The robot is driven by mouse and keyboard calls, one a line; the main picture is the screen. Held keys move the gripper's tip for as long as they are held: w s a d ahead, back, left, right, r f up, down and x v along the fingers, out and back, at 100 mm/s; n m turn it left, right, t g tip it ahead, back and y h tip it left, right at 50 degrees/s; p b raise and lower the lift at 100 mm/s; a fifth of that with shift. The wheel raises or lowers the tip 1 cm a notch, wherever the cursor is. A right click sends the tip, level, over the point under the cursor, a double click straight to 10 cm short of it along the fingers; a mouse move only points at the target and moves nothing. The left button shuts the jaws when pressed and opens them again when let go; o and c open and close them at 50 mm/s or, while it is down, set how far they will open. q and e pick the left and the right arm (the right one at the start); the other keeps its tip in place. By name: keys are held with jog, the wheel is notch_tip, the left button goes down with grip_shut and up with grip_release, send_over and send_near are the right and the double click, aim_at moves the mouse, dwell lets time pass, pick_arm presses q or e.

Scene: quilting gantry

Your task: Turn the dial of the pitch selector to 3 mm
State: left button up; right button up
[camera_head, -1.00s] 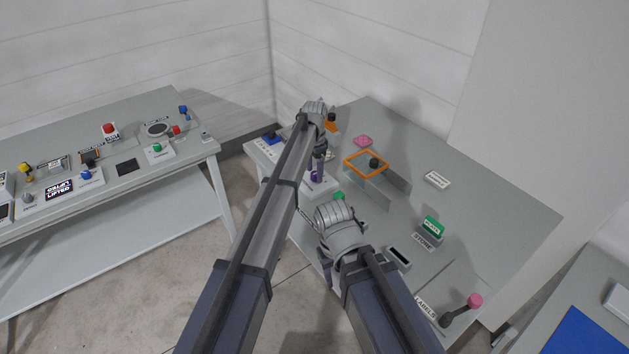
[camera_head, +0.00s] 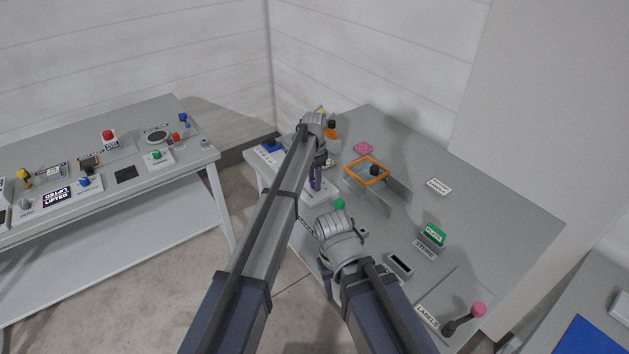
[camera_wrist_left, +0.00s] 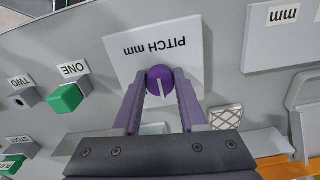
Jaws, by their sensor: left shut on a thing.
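The pitch selector is a pale box (camera_wrist_left: 178,45) labelled "PITCH mm", upside down in the left wrist view. Its round purple dial (camera_wrist_left: 159,80) has a white pointer line directed toward the bottom of that picture, slightly right. My left gripper (camera_wrist_left: 160,88) has its purple fingers on both sides of the dial, shut on it. In the head view the left gripper (camera_head: 316,181) reaches down onto the selector at the table's left part. No scale numbers are readable. My right gripper (camera_head: 327,286) hangs near the table's front edge, its fingertips mostly hidden.
A green block (camera_head: 434,235) and a pink-knobbed lever (camera_head: 478,310) are to the right. Left of the selector in the wrist view is a green cube (camera_wrist_left: 66,98).

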pick_arm(q)
grip_shut()
jog(key=n, duration=0.4)
jog(key=shift+n, duration=0.4)
jog(key=shift+s+d+n, duration=0.1)
jog(key=shift+n, duration=2.1)
jog(key=o, duration=1)
grip_release()
